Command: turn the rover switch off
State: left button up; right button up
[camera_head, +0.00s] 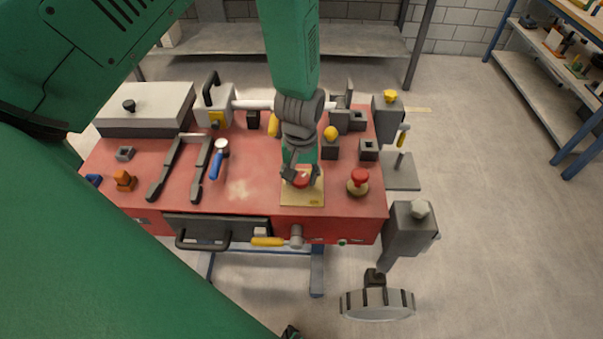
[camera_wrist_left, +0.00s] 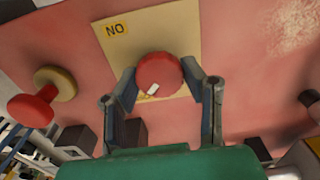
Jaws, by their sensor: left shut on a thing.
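The rover switch is a round red knob (camera_head: 301,181) on a square yellow plate (camera_head: 300,201) near the front of the red table top. In the left wrist view the red knob (camera_wrist_left: 158,72) has a small white mark near its lower edge. The plate (camera_wrist_left: 135,50) carries an ON label, seen upside down. My left gripper (camera_head: 300,176) reaches down from above and is shut on the red knob, one finger on either side. In the wrist view the fingers of my left gripper (camera_wrist_left: 160,88) flank the knob.
A red mushroom-shaped knob on a yellowish base (camera_head: 358,182) stands right of the plate. Left lie a blue-handled hammer (camera_head: 218,160) and a dark two-armed fork (camera_head: 185,165). Dark blocks and a yellow-topped block (camera_head: 330,145) stand behind. A wheel (camera_head: 378,304) hangs at the front right.

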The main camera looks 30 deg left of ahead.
aim_at(301, 178)
pick_arm(q)
jog(key=shift+s, duration=0.15)
jog(key=o, duration=1.2)
jog(key=shift+c, duration=0.2)
jog(key=shift+r, duration=0.1)
jog(key=shift+r, duration=0.25)
notch_tip(301, 178, up, 11)
jog(key=shift+r, duration=0.1)
